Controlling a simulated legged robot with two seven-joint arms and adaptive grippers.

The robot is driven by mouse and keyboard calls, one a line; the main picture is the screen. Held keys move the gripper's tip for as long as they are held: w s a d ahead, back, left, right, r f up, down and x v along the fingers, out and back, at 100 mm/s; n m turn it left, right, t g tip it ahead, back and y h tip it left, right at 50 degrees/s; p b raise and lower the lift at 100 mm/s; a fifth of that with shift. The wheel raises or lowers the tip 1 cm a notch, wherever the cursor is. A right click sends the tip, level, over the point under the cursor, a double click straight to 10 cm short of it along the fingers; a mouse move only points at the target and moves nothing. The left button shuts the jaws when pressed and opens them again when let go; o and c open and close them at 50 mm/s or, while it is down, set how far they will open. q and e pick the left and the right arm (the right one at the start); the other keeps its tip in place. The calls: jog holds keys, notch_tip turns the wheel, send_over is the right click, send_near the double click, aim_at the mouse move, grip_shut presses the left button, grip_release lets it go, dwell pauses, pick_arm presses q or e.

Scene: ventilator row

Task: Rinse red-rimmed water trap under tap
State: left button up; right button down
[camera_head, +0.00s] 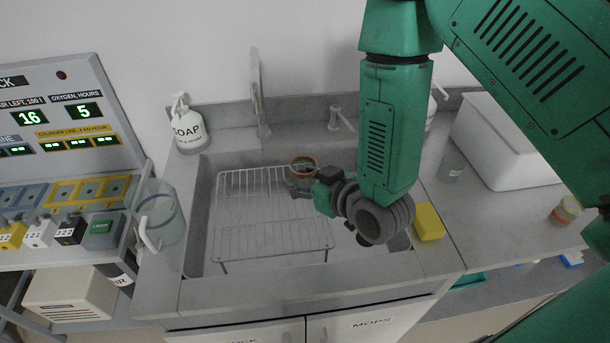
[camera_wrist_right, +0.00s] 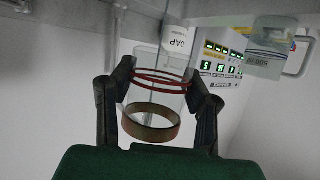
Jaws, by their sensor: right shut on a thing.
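The water trap (camera_head: 303,163), a small clear cup with a reddish-brown rim, is held over the sink, above the wire rack. My right gripper (camera_head: 301,184) is shut on it. In the right wrist view the trap (camera_wrist_right: 157,98) sits between both fingers, with thin red rings and a brownish band on its clear wall. The tap (camera_head: 258,92) rises behind the sink, left of and apart from the trap. My left gripper is not in view.
A wire rack (camera_head: 270,245) stands in the sink. A soap bottle (camera_head: 187,125) and a clear jug (camera_head: 165,222) stand left of it. A yellow sponge (camera_head: 429,222), a white bin (camera_head: 500,145) and a small orange-lidded cup (camera_head: 566,210) are on the right.

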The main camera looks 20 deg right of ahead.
jog(key=a+r+b+x, duration=0.1)
jog(key=r+b+x, duration=0.1)
jog(key=x, duration=1)
jog(key=shift+w+a+b, duration=0.25)
jog(key=shift+w+b, duration=0.25)
jog(key=shift+r, duration=0.15)
jog(key=shift+d, duration=0.15)
jog(key=shift+w+d, duration=0.2)
jog(key=shift+d, duration=0.25)
jog(key=shift+a, duration=0.2)
jog(key=shift+s+a, duration=0.2)
jog(key=shift+a, duration=0.2)
